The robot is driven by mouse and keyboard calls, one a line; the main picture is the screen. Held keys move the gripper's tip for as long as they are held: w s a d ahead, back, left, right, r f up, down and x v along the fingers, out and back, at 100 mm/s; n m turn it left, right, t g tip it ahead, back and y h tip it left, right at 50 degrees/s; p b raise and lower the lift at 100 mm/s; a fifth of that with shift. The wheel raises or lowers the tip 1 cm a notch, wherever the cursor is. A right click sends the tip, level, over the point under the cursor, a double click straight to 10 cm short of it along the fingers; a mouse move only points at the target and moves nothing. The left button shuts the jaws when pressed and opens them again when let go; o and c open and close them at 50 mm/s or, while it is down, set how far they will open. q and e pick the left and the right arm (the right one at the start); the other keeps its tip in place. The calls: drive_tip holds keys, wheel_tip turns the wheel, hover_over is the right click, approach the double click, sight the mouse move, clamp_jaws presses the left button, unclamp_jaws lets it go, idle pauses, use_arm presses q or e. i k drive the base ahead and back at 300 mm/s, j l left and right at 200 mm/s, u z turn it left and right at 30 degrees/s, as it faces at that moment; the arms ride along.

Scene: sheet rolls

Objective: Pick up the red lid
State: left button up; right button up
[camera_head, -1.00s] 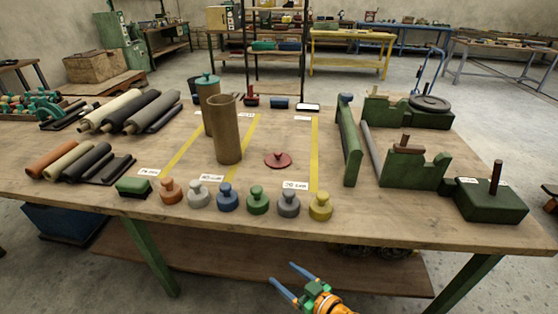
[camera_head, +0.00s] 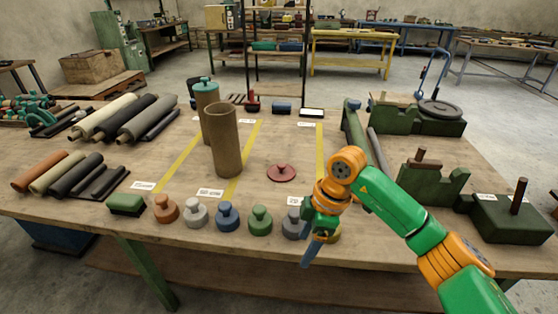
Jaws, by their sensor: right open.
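The red lid (camera_head: 282,173) is a flat disc with a small knob, lying on the table right of the tall brown tube (camera_head: 224,140). My right gripper (camera_head: 308,248) is open, with its blue fingers pointing down at the table's front edge. It is in front of and a little right of the lid, apart from it. The wrist and arm partly hide the grey and yellow knobbed pieces. My left gripper is not in view.
A second tube with a teal lid (camera_head: 206,83) stands behind the brown one. Green stands (camera_head: 425,180) are at right. Table is clear around the lid.

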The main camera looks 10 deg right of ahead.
sight(281, 172)
drive_tip(key=i, duration=1.2)
